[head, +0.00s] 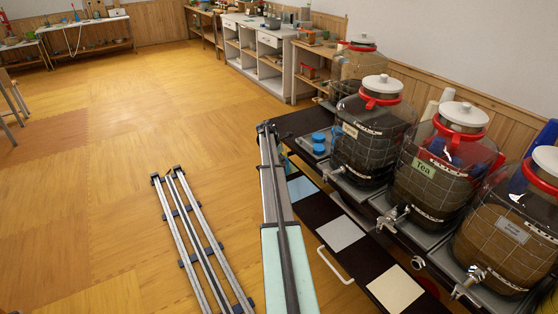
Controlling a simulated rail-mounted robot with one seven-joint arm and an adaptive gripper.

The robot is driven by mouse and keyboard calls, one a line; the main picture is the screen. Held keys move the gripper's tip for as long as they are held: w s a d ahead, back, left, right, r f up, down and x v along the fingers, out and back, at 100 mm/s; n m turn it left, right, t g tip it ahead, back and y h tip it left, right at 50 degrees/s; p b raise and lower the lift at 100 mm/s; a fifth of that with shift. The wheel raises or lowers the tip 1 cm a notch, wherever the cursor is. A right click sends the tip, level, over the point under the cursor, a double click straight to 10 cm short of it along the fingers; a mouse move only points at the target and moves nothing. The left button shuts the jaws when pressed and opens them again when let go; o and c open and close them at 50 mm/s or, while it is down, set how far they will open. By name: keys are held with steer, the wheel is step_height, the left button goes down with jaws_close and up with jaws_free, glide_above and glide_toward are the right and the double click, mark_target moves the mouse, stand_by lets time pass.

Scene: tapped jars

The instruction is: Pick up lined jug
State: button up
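I cannot tell which item is the lined jug. Several large glass jars with red collars, white lids and metal taps stand on the dark counter at the right, and grid lines show on their walls. The nearest jar (500,237) has a grey label and brown liquid. The middle jar (428,183) has a green label reading "Tea". A darker jar (366,141) with a cream label stands left of it. Another jar (352,68) stands farther back, partly hidden. My gripper is not in view.
Small blue-topped items (318,141) sit by the darker jar. A dark shelf (372,262) with pale square panels and a white handle (336,268) lies below the jars. A white cabinet (262,48) stands behind. The wooden floor (110,190) at left is largely open.

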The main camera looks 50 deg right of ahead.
mark_target(287, 173)
steer(key=shift+d+p+x, duration=0.2)
steer(key=shift+p+x, duration=0.45)
steer(key=shift+x, duration=1.15)
steer(key=shift+d+p+x, duration=0.2)
steer(key=shift+p+x, duration=0.4)
steer(key=shift+x, duration=1.2)
steer(key=shift+f, duration=0.2)
steer(key=shift+r, duration=0.15)
jaws_close()
